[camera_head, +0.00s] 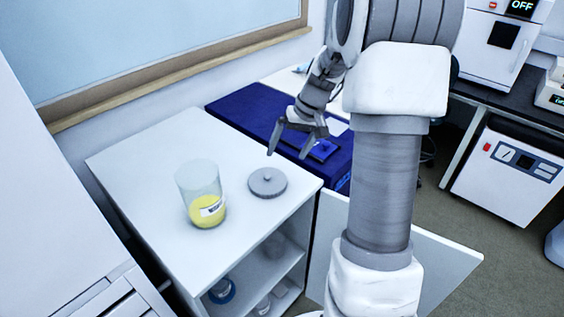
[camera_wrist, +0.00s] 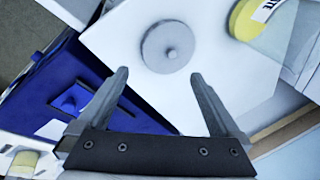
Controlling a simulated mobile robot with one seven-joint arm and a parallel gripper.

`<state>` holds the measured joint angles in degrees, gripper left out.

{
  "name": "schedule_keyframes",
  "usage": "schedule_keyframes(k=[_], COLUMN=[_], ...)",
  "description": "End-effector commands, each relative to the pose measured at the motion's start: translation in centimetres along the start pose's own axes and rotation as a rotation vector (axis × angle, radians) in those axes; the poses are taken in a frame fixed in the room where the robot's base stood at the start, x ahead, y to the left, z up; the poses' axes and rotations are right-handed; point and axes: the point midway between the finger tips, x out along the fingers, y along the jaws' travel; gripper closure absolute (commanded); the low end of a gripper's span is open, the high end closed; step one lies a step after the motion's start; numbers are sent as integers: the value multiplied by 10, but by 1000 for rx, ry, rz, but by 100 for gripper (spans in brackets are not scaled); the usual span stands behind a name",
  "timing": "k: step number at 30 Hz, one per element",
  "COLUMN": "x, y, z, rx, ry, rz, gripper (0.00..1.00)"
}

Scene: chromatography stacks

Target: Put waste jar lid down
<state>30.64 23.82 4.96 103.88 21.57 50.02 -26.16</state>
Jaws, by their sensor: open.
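The grey round waste jar lid (camera_head: 267,181) lies flat on the white cabinet top, knob up. It also shows in the wrist view (camera_wrist: 160,48), beyond my fingertips. The clear waste jar (camera_head: 200,183), with yellow contents and a label, stands open to the left of the lid; part of it shows at the top right of the wrist view (camera_wrist: 262,22). My gripper (camera_head: 287,155) is open and empty, above and to the right of the lid, apart from it. In the wrist view, both fingers (camera_wrist: 160,75) are spread with nothing between them.
The white cabinet top (camera_head: 140,165) has free room around the jar and lid. Its shelves below hold several containers, and its door (camera_head: 440,262) stands open. A blue surface (camera_head: 240,108) with a small blue object (camera_head: 323,149) lies behind. A framed board hangs on the wall.

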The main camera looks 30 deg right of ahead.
Motion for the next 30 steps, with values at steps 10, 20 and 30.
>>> schedule_keyframes(k=[10,20,30], x=[-34,-35,-50], y=[0,0,-19], z=[0,0,10], rx=[0,0,-23], ry=[0,1,6], rz=[0,0,21], gripper=[0,0,0])
